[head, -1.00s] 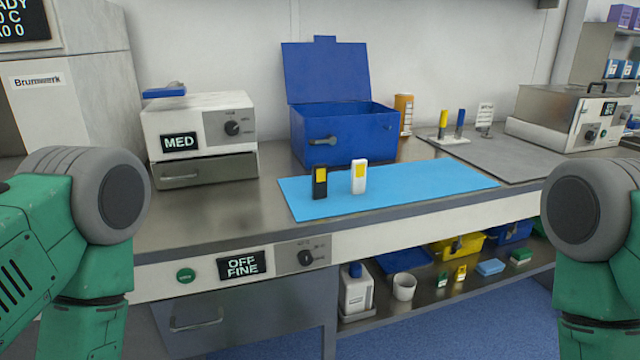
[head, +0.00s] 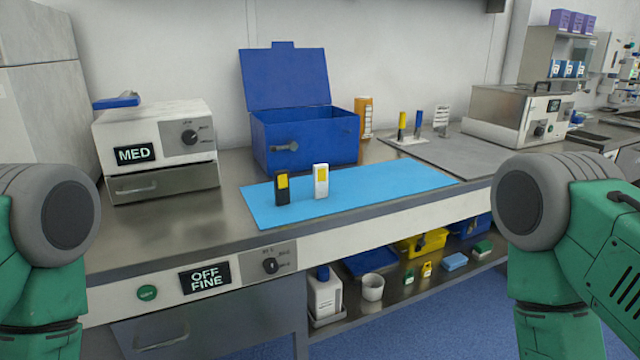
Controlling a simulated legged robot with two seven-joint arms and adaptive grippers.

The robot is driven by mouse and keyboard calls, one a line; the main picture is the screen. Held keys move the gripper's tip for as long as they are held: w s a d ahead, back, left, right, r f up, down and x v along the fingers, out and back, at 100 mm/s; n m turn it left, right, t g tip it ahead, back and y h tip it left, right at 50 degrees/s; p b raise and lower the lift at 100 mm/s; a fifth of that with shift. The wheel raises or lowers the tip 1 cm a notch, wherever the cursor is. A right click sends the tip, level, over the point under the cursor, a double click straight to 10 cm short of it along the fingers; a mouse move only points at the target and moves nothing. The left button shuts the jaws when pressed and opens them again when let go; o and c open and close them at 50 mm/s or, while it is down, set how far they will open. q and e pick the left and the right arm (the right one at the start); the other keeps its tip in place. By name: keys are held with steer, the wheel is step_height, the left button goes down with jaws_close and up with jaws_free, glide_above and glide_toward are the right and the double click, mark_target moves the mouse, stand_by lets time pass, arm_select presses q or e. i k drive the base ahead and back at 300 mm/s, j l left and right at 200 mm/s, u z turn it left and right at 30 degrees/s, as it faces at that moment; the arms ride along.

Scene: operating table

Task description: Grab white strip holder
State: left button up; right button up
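A white strip holder (head: 321,181) with a yellow patch stands upright on the blue mat (head: 400,184) on the steel counter. A black holder (head: 282,189) with a yellow patch stands upright just to its left. Only my arm links show at the left and right edges of the head view. Neither gripper is in the picture, so their place relative to the white holder cannot be seen.
An open blue box (head: 305,138) stands behind the mat. A white drawer unit (head: 155,150) is at left. An orange container (head: 365,118), a small stand with two upright sticks (head: 402,141) and a metal bath (head: 515,117) are farther right. The mat's right part is clear.

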mark_target(320, 171)
steer(key=i+l, duration=0.2)
steer(key=l, duration=0.15)
steer(key=i+l+u, duration=0.1)
steer(key=l, duration=0.3)
steer(key=i+l, duration=0.2)
steer(key=l, duration=0.15)
steer(key=i+l, duration=0.2)
steer(key=l, duration=0.2)
steer(key=u, duration=0.05)
